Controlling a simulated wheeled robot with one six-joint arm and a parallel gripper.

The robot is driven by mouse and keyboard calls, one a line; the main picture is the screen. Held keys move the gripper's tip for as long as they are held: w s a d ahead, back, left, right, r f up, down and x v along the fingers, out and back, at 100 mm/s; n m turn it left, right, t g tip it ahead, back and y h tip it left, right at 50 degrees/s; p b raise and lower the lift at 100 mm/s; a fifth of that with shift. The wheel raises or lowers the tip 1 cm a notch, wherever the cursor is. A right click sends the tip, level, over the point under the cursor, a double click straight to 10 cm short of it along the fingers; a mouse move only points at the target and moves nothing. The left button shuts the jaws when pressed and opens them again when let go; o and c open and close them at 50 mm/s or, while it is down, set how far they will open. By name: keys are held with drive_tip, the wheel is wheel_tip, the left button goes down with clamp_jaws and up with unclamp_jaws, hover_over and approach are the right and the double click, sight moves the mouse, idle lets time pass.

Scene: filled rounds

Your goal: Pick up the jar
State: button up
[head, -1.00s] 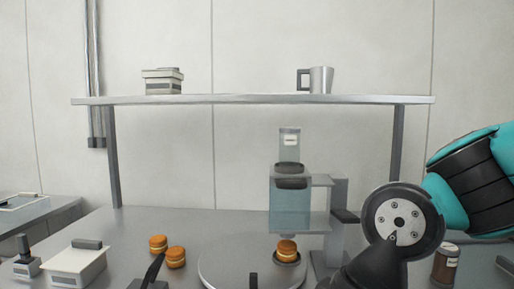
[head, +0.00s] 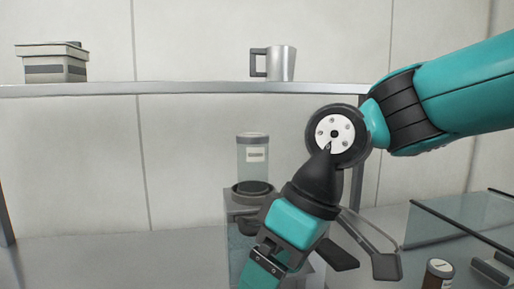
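A clear upright jar (head: 253,160) with a grey lid and pale label stands on a machine (head: 237,210) in the middle of the head view. A smaller brown labelled jar (head: 438,274) with a dark lid stands at the lower right, cut by the bottom edge. I cannot tell which of them the task means.
A shelf (head: 190,88) crosses above, with a metal mug (head: 281,64) and a grey box (head: 52,64) on it. A glass panel (head: 470,218) and dark items stand at the right. The grey counter (head: 110,262) at the left is clear.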

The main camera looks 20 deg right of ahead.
drive_tip(key=w+d+r+t+p, duration=0.1)
drive_tip(key=w+d+r+p, duration=0.2)
drive_tip(key=r, duration=0.5)
drive_tip(key=w+d+r+t+p, duration=0.1)
drive_tip(key=w+r+p, duration=0.1)
drive_tip(key=w+r, duration=0.45)
drive_tip(key=t+h+p, duration=0.1)
drive_tip(key=t+p, duration=0.1)
drive_tip(key=p, duration=0.2)
approach(255, 135)
drive_tip(key=x, duration=0.5)
drive_tip(key=shift+w+a+f, duration=0.15)
drive_tip(key=shift+w+f, duration=0.15)
drive_tip(key=shift+s+p+x, duration=0.1)
drive_tip(key=shift+p+x, duration=0.45)
drive_tip(key=shift+x, duration=0.85)
drive_tip(key=shift+s+p+x, duration=0.15)
drive_tip(key=shift+p+x, duration=0.4)
drive_tip(key=shift+x, duration=0.9)
drive_tip(key=shift+f, duration=0.1)
drive_tip(key=c, duration=1.1)
drive_tip(key=shift+c, duration=0.2)
